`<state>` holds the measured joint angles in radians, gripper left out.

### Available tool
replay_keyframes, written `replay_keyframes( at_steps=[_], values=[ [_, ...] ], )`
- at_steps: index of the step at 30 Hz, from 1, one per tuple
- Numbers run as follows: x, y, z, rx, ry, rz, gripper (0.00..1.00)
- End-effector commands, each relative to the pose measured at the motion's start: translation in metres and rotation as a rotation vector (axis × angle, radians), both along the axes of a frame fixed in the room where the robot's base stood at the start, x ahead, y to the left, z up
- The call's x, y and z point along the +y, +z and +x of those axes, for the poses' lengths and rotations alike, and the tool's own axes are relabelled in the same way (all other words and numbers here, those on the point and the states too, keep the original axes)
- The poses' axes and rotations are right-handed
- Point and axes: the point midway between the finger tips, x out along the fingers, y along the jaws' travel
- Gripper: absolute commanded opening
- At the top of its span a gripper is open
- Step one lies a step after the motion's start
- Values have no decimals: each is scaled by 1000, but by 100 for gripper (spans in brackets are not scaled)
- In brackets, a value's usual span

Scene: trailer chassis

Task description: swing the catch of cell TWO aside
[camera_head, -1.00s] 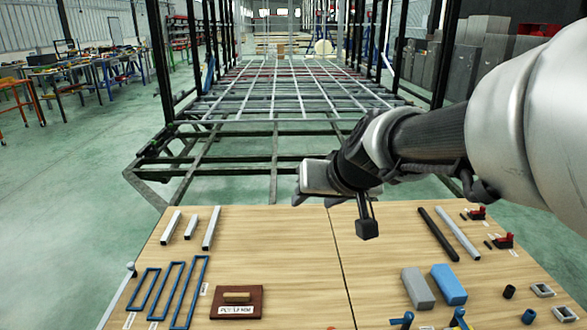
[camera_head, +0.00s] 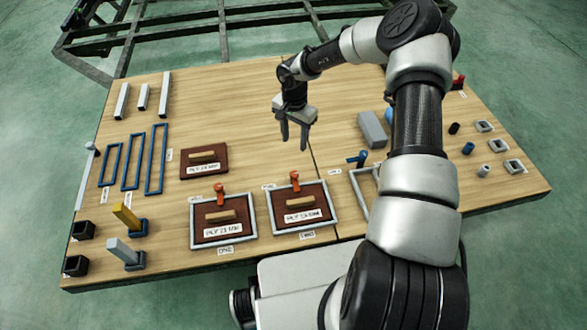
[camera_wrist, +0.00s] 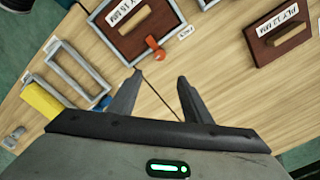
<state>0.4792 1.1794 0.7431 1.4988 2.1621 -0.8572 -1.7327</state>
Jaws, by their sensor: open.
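Cell TWO is a light grey frame (camera_head: 335,222) holding a dark brown board (camera_head: 318,196) with a wooden grip. Its orange-red catch (camera_head: 295,178) is at the frame's far edge and appears to reach over the board's edge. The catch also shows in the wrist view (camera_wrist: 156,52), just beyond my fingertips in the picture. My gripper (camera_head: 294,146) points down above the table, on the far side of the catch. Its two fingers (camera_wrist: 158,80) are apart with nothing between them. It appears clear of the catch; the exact height is hard to judge.
Cell ONE (camera_head: 192,232), with its own orange catch (camera_head: 220,192), lies to the left. An empty-looking frame with a blue catch (camera_head: 358,159) is to the right, partly behind my arm. A loose board (camera_head: 186,161) and a grey block (camera_head: 372,128) lie near. Table between is bare.

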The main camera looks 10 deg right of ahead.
Motion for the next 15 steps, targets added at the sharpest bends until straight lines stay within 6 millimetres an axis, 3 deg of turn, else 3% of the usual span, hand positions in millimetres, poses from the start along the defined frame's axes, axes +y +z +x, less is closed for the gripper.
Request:
replay_keyframes(
  at_steps=[5,15],
  values=[
    [2,-24,-3,13,0,6,45],
    [1,-98,-3,11,-1,4,45]
  ],
)
